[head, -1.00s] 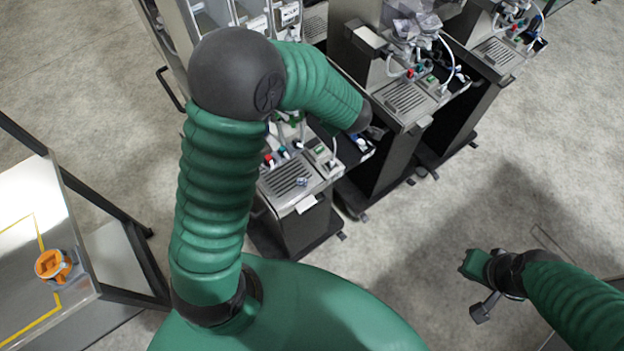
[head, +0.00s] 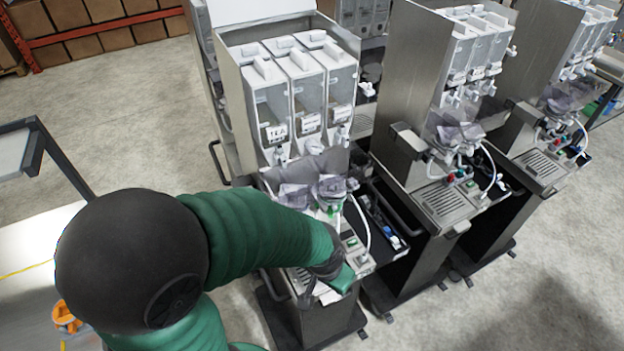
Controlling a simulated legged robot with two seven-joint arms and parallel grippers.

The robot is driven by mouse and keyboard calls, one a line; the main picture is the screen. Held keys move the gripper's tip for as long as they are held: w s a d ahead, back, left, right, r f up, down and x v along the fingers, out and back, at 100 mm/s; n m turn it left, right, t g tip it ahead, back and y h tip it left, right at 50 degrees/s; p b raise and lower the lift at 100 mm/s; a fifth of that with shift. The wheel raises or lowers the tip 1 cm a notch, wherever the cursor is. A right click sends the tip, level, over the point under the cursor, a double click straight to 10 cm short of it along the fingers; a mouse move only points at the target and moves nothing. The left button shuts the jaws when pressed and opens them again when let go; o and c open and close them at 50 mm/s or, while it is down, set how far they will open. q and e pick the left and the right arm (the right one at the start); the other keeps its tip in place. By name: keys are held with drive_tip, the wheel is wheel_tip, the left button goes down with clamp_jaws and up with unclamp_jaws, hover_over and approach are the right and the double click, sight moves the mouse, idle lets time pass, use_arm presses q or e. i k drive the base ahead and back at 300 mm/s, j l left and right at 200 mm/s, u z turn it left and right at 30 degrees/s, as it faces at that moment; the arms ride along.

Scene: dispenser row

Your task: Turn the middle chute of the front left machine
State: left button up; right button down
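The front left machine (head: 238,95) is a grey dispenser with three clear canisters side by side, the left one labelled TEA. Its middle canister (head: 305,95) has a white label low on its front. The middle chute (head: 313,146) is a small pale piece below that label, too small to tell its angle. My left gripper (head: 325,288) is in front of the machine, low over its drip tray area and below the chutes. My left arm hides part of the machine's lower front. My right gripper is out of view.
Two similar machines, the middle one (head: 402,90) and the far right one (head: 535,75), stand to the right. An orange item (head: 66,318) is on a table at the lower left. Shelves with boxes (head: 100,38) are at the back left. Open floor lies at right.

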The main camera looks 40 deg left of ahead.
sight(313, 147)
drive_tip(key=u, duration=1.35)
